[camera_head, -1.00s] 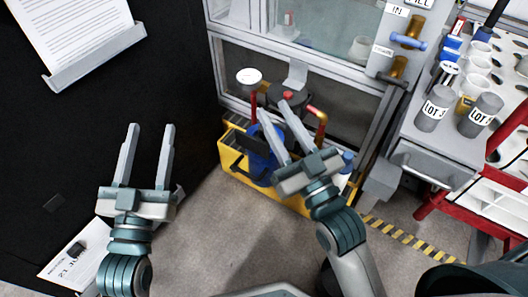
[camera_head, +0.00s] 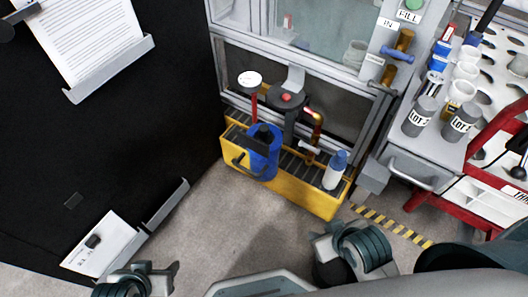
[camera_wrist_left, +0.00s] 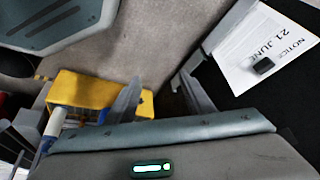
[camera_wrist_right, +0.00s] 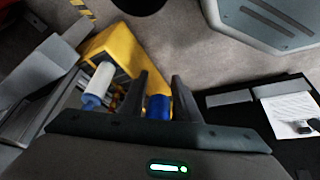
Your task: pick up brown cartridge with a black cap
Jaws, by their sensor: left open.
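I cannot pick out a brown cartridge with a black cap with certainty. On the bench at right stand two grey cylinders labelled LOT (camera_head: 420,116) and (camera_head: 461,123), and a yellowish container (camera_head: 459,92) behind them. My left gripper (camera_head: 145,278) is at the bottom left of the head view. Its fingers are apart and empty in the left wrist view (camera_wrist_left: 160,80). My right gripper (camera_head: 345,248) is low in the middle, mostly foreshortened. Its fingers are apart with nothing between them in the right wrist view (camera_wrist_right: 160,78). Both grippers are well away from the bench.
A yellow tray (camera_head: 290,190) on the floor holds a blue canister (camera_head: 263,152) and a white bottle with a blue cap (camera_head: 335,170). A glazed cabinet (camera_head: 320,95) stands behind it. A red frame (camera_head: 478,208) edges the bench. Grey floor is clear in front.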

